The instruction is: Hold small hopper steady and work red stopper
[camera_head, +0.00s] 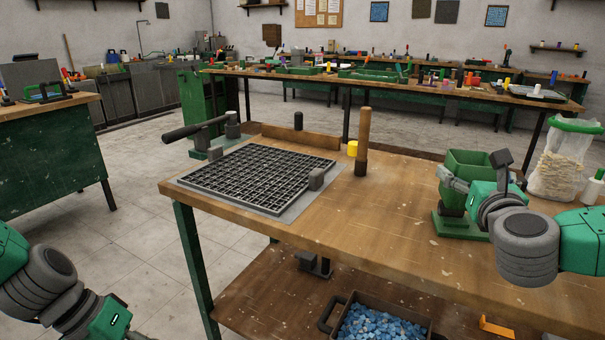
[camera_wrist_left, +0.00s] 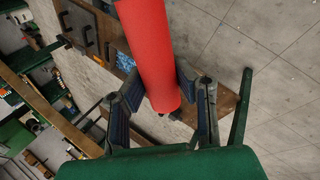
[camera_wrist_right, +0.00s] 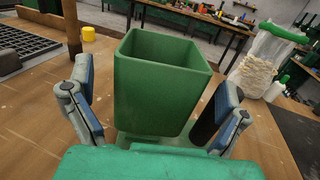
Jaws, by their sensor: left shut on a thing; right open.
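The small green hopper (camera_head: 468,160) stands on a green base at the right of the workbench. It looks open-topped and upright in the right wrist view (camera_wrist_right: 155,95). My right gripper (camera_wrist_right: 155,105) is open, with one finger on each side of the hopper; I cannot tell whether they touch it. In the head view, my right arm hides part of the hopper. My left gripper (camera_wrist_left: 158,98) is shut on a red cylinder (camera_wrist_left: 155,45), seemingly the red stopper, held over the floor area.
A black grid mould (camera_head: 262,172) lies on the bench (camera_head: 390,215). A bag (camera_head: 562,165) stands right of the hopper. Blue chips (camera_head: 380,325) fill a box on the lower shelf.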

